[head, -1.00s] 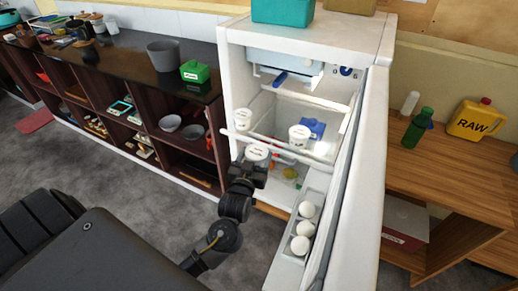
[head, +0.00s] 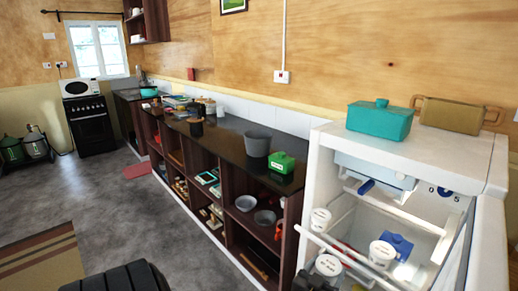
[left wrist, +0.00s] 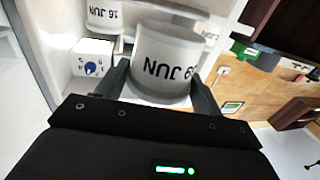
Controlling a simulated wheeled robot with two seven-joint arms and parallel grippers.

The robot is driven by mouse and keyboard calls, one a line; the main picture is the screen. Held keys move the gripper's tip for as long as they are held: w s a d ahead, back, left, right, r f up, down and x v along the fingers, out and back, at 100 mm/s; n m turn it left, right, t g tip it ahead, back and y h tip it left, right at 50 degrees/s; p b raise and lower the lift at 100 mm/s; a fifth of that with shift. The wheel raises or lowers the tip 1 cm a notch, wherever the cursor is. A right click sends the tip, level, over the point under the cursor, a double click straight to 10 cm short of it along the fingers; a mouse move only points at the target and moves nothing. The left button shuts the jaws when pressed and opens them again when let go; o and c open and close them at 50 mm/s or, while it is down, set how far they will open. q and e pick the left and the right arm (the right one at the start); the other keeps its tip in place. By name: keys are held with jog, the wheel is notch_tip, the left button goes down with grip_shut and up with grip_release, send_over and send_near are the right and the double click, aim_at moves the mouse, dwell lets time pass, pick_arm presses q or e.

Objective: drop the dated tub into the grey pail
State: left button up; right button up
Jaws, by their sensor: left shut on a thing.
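My left gripper (head: 314,282) is low in the head view, in front of the open fridge. It is shut on a white tub (head: 328,265). In the left wrist view this tub (left wrist: 166,62) sits between the fingers (left wrist: 160,88), with an inverted JUN date, its number partly hidden. Two other white tubs, one at the left (head: 320,219) and one at the right (head: 382,250), stand in the fridge. The grey pail (head: 257,143) stands upright on the dark counter, left of the fridge and apart from my gripper. My right gripper is not in view.
A green box (head: 281,162) sits beside the pail, on the fridge side. The fridge (head: 330,160) carries a teal container (head: 380,120) on top. Its door stands open at the right. Bowls sit in the shelves below the counter (head: 225,139).

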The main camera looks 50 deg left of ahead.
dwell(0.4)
pick_arm(q)
jog(key=s+d+r+m+h, duration=0.2)
jog(key=s+d+r+h, duration=0.2)
jog(key=d+r, duration=0.3)
notch_tip(320, 180, up, 4)
jog(key=shift+s+d+r+m+t, duration=0.15)
jog(key=shift+s+d+m+t, duration=0.2)
jog(key=shift+s+m, duration=0.1)
